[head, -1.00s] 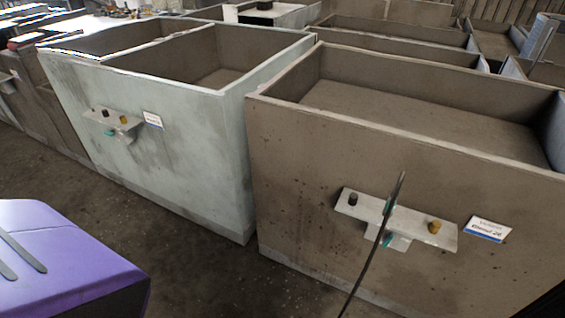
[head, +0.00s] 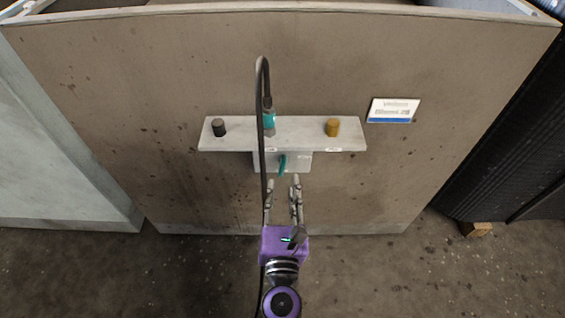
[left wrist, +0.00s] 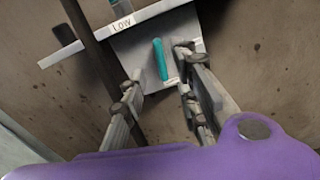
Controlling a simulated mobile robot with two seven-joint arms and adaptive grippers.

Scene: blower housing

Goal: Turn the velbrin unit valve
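The valve handle (head: 282,164) is a small teal lever on a grey plate (head: 302,160) below a pale shelf on the brown unit's front. A label (head: 394,110) on that unit is too blurred to read fully. My left gripper (head: 282,182) is open just in front of and below the lever. In the left wrist view the teal lever (left wrist: 160,59) stands beyond the fingertips, between the two fingers of the gripper (left wrist: 158,65), apparently not gripped. My right gripper is not in view.
The shelf (head: 300,128) holds a black knob (head: 219,127), a yellow knob (head: 332,127) and a teal fitting (head: 269,118). A pale unit (head: 50,170) stands left, a black ribbed panel (head: 490,150) right.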

